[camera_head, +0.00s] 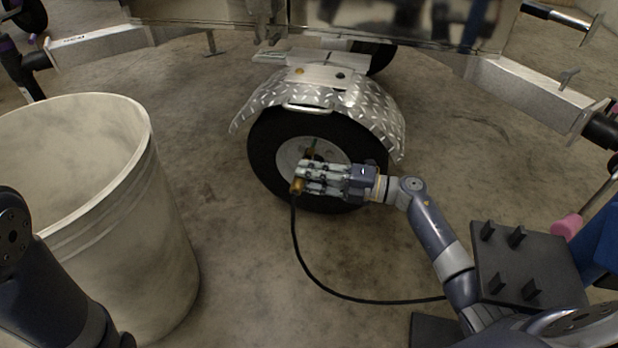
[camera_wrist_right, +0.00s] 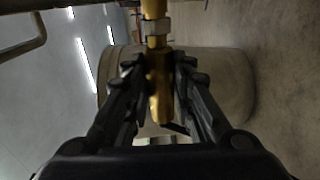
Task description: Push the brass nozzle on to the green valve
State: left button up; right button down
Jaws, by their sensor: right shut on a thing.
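My right gripper (camera_head: 302,178) is in front of the trailer wheel (camera_head: 262,150), shut on the brass nozzle (camera_head: 297,187). In the right wrist view the nozzle (camera_wrist_right: 158,85) lies between the two fingers (camera_wrist_right: 160,88), with a hex nut above them. A black hose (camera_head: 310,273) hangs from the nozzle. The green valve (camera_head: 310,151) shows as a small greenish stem at the hub, just above my fingers and partly hidden by them. I cannot tell whether the nozzle touches it. My left gripper is out of view.
A large pale bin (camera_head: 150,240) stands at the left. A diamond-plate fender (camera_head: 345,98) arches over the wheel. Trailer beams (camera_head: 530,95) reach out on both sides above. The hose runs right across the concrete floor (camera_head: 240,290), which is clear between bin and wheel.

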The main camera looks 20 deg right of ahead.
jog(key=shift+w+d+b, duration=0.3)
jog(key=shift+w+d, duration=0.05)
jog(key=shift+w, duration=0.2)
jog(key=c, duration=1.3)
grip_release()
jog(key=shift+r, duration=0.1)
jog(key=v, duration=0.8)
jog(key=shift+f, duration=0.25)
jog(key=shift+r, duration=0.1)
